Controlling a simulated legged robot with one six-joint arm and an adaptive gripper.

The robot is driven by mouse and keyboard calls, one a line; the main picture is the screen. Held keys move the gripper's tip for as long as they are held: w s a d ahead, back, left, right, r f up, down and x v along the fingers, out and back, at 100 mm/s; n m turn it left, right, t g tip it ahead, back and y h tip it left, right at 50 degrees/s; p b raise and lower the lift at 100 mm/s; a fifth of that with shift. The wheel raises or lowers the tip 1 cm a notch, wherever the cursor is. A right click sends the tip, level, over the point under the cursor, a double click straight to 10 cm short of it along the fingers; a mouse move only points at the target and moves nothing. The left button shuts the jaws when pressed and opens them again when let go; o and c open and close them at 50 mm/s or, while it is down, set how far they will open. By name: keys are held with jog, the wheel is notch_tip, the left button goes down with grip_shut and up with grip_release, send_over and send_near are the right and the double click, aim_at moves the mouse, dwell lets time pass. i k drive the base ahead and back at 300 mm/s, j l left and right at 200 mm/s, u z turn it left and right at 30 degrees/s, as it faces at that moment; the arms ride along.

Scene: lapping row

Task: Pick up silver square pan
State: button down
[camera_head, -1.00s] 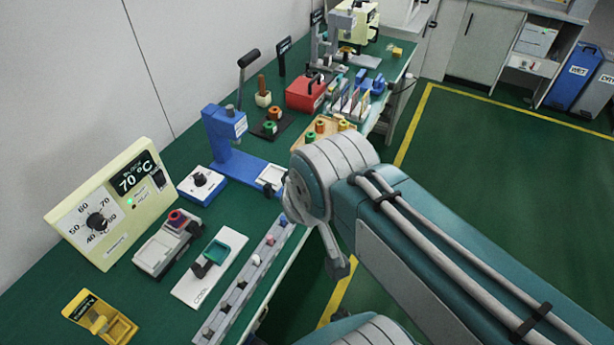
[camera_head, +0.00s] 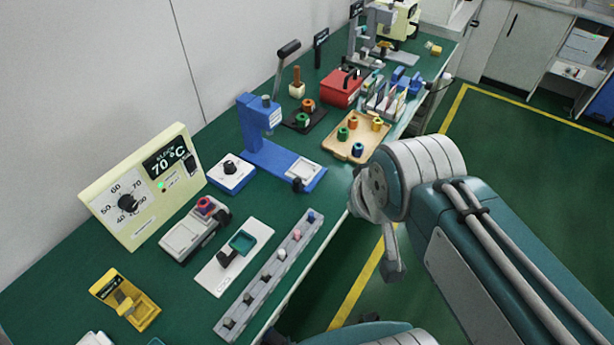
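A silver square pan (camera_head: 303,170) sits on the front end of the base of a blue press (camera_head: 265,152), with a small dark handle at its front edge. It is a little left of my arm's rounded joint and apart from it. My arm fills the right side of the view, beyond the table's front edge. The fingers of my gripper do not show, so I cannot see what they hold.
A green square pan (camera_head: 243,242) lies on a white plate. A grey strip (camera_head: 268,275) with several small knobs lines the front edge. A temperature box (camera_head: 140,190) stands left.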

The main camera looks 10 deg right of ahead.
aim_at(220, 215)
jog(key=i+u, duration=0.2)
jog(key=u, duration=0.3)
jog(key=i+l+u, duration=0.15)
jog(key=u, duration=0.3)
jog(key=i+l+u, duration=0.15)
jog(key=u, duration=0.35)
